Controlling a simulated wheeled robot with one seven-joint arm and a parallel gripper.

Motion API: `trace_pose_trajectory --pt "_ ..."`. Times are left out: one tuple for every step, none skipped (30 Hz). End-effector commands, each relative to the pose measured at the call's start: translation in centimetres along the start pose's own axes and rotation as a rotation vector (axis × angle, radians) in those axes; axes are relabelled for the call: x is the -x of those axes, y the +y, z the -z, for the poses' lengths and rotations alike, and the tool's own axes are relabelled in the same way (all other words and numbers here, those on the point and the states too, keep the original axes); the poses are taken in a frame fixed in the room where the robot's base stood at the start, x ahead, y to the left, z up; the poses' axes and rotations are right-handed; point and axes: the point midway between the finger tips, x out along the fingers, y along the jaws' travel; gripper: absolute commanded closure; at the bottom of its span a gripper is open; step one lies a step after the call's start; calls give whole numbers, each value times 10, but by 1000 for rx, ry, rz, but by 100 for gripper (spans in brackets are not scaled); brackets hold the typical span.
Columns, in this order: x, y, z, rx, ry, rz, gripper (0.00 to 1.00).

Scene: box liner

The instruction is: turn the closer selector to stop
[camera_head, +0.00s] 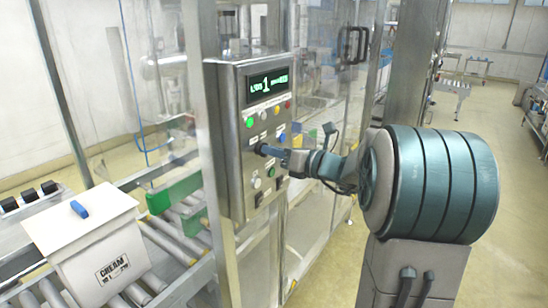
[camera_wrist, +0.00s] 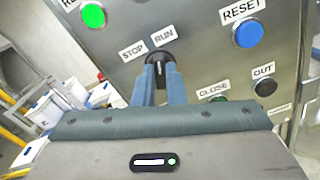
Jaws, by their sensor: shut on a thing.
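The closer selector is a black knob (camera_wrist: 158,57) on the steel panel, just below the STOP and RUN labels in the wrist view. My gripper (camera_wrist: 159,72) has its two blue fingers shut on this knob, one on each side. In the head view my gripper (camera_head: 268,151) reaches the panel's front from the right, at mid height. The fingers partly cover the knob, and I cannot tell clearly whether it points to STOP or RUN.
The control box (camera_head: 240,130) carries a lit display (camera_head: 268,85). Near the knob are a green button (camera_wrist: 93,16), a blue RESET button (camera_wrist: 248,33) and a black OUT knob (camera_wrist: 265,87).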

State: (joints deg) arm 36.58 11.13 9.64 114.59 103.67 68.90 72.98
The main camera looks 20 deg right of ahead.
Motion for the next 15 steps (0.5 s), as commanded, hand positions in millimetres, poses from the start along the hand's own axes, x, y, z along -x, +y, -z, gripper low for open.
trace_pose_trajectory --pt "0 -1 4 39 -2 -2 100" --pt "0 -1 5 65 -2 -2 100" --pt "-1 -1 5 100 -2 -2 100" --pt "-1 -1 5 128 -2 -3 100" --pt "-1 -1 6 155 -2 -2 100" --pt "0 -1 6 193 -2 -2 100" --pt "0 -1 6 222 -2 -2 100" --pt "0 -1 6 250 -3 -2 100" --pt "-1 0 6 289 -3 -2 100" --pt "-1 0 6 317 -3 -2 100" --pt "0 0 6 347 -3 -2 100" --pt "0 0 7 384 -3 -2 100" --pt "0 0 7 413 -2 -2 100" --pt "0 0 7 440 -3 -2 100" --pt "0 0 6 478 -3 -2 100"
